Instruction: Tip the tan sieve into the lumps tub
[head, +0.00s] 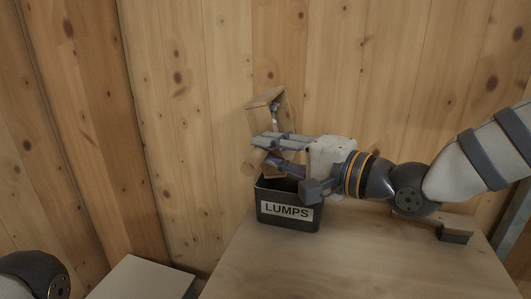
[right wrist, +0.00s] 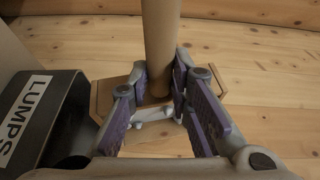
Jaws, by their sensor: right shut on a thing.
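The tan sieve (head: 266,98) is held tilted on its side above the lumps tub (head: 289,218), close to the wooden wall. My right gripper (head: 264,143) is shut on it. In the right wrist view, the sieve's round tan handle (right wrist: 162,40) passes between the fingers of my right gripper (right wrist: 158,88). The black tub with its white LUMPS label stands upright on the table; part of it shows at the left of the right wrist view (right wrist: 62,112). The tub's inside is dark, and I cannot tell what is in it. My left gripper is out of view.
The wooden table (head: 350,260) is mostly clear in front of the tub. A small block with a dark end (head: 454,236) lies at the table's right, below my right arm. A pale flat-topped surface (head: 145,280) is at the lower left. The plank wall stands close behind.

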